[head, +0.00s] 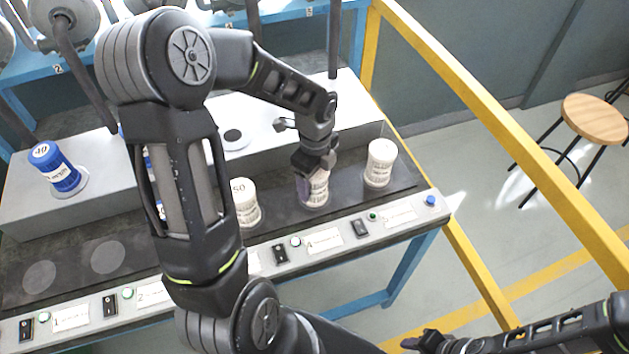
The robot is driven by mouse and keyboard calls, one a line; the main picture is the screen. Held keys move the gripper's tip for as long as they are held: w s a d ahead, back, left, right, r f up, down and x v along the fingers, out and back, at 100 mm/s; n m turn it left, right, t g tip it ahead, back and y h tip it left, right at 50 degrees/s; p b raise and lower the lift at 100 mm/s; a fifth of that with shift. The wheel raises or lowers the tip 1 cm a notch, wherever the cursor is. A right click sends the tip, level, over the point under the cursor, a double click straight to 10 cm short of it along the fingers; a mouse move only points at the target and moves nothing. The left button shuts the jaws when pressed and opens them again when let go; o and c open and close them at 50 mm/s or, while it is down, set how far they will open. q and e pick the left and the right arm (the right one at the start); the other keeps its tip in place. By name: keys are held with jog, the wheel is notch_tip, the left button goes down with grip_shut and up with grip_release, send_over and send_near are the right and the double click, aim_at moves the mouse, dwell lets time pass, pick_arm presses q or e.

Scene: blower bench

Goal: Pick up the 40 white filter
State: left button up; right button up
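A white filter (317,190) with printed text stands on the dark strip of the bench, below my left gripper (316,168). The gripper is at its top and hides its cap, so I cannot read its number. The fingers overlap the filter's upper part; I cannot tell if they are closed on it. Another white filter (246,203), marked 50, stands to the left, partly behind my arm. A third white filter (380,163) stands to the right, its number unreadable. My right gripper (425,342) is at the bottom edge, away from the bench; its fingers are unclear.
A blue filter (54,167) marked 40 stands on the raised grey ledge (100,165) at left. My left arm hides other blue parts. A switch panel (330,240) runs along the front. Yellow rails (500,112) and a stool (596,117) are at right.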

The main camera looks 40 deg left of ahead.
pick_arm(q)
jog(key=c, duration=1.2)
jog(key=shift+r, duration=0.1)
notch_tip(320, 180, up, 10)
jog(key=shift+f+b, duration=0.1)
jog(key=shift+b, duration=0.4)
